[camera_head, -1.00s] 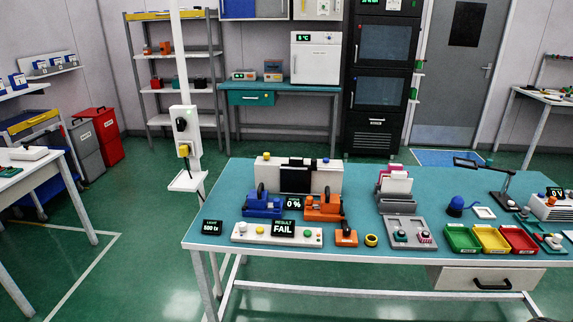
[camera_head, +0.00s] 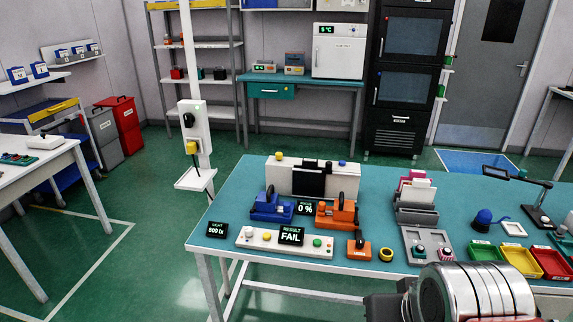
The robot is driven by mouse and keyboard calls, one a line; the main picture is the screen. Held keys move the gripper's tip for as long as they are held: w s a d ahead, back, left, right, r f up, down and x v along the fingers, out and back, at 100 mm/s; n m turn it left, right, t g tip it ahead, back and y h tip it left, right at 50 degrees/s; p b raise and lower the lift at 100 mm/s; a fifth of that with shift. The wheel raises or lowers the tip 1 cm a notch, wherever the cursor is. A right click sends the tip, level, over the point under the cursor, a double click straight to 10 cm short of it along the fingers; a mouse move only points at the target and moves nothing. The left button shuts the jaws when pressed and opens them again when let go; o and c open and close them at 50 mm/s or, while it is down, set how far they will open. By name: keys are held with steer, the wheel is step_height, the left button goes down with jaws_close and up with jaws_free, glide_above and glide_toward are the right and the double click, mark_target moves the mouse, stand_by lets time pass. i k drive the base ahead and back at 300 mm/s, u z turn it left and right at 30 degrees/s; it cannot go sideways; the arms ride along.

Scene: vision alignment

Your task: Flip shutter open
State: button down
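A white box (camera_head: 353,177) stands at the back of the teal bench, left of centre, with a dark panel (camera_head: 311,182) on its front. This panel may be the shutter; whether it is open or closed is too small to tell. A blue fixture (camera_head: 271,208) and an orange fixture (camera_head: 337,210) stand in front of the box. A display between them reads 0 % (camera_head: 305,209). Part of my own arm shows at the lower right, over the bench's front edge. My gripper's fingers are not in view.
A white button panel (camera_head: 259,238) with a FAIL display (camera_head: 291,236) lies near the front edge. Right of it are an orange block (camera_head: 359,248), a yellow ring (camera_head: 386,254), a grey card holder (camera_head: 416,212) and coloured trays (camera_head: 521,261). A white post (camera_head: 193,80) stands beyond the bench's left end.

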mark_target(304, 184)
steer(key=u, duration=0.45)
steer(key=i, duration=0.55)
steer(key=u, duration=0.6)
steer(key=i, duration=0.75)
steer(key=u, duration=0.3)
